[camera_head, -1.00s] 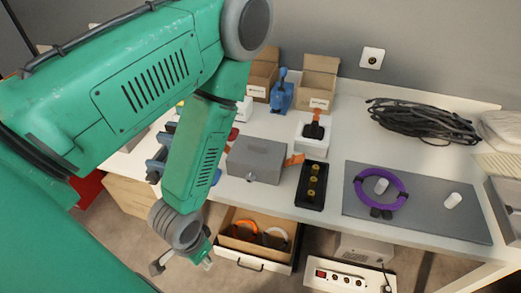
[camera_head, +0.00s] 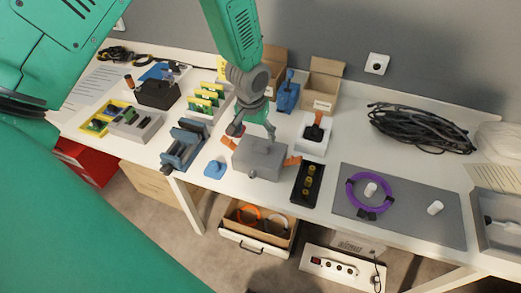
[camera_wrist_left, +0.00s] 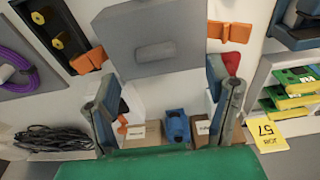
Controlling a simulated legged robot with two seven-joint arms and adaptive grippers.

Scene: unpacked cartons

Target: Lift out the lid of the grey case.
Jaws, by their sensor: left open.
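The grey case (camera_head: 262,161) stands on the white table with its top closed. Its grey top (camera_wrist_left: 165,25) fills the upper middle of the left wrist view, with a rounded grey knob (camera_wrist_left: 157,52) on it. Orange pieces (camera_wrist_left: 88,61) show at both sides of the case. My left gripper (camera_head: 254,131) points down just over the case's back edge, open and empty. In the left wrist view its two fingers (camera_wrist_left: 165,108) are spread wide, with the knob beyond their tips. Whether a fingertip touches the case I cannot tell. My right gripper is out of view.
A black tray with yellow pieces (camera_head: 307,184) stands close right of the case. A blue vise (camera_head: 184,147) and a blue item (camera_head: 215,169) are to its left. Cartons (camera_head: 322,86) stand behind. A purple ring (camera_head: 369,193) lies on a grey mat further right.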

